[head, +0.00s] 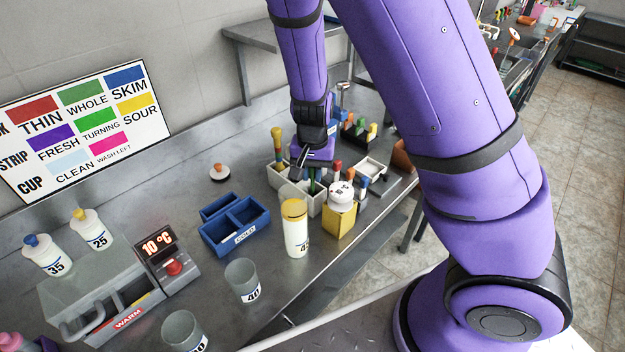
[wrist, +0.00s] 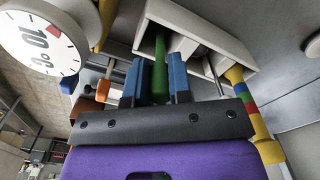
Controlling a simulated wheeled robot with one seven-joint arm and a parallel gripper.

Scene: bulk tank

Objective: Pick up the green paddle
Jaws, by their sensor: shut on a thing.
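The green paddle (wrist: 160,68) shows in the wrist view as a green handle between my two blue fingers. My gripper (wrist: 157,80) is shut on it. In the head view, my gripper (head: 314,166) is low over the pale divided bin (head: 281,180), and a short green length of the paddle (head: 313,184) shows below it. The paddle's far end goes into the pale bin (wrist: 207,31) in the wrist view; its lower part is hidden, and I cannot tell whether it is lifted.
A yellow-, red- and green-banded handle (wrist: 238,88) stands close beside my gripper. A yellow block with a white dial (head: 341,216), a yellow-capped bottle (head: 296,230) and a blue divided bin (head: 236,226) stand nearby.

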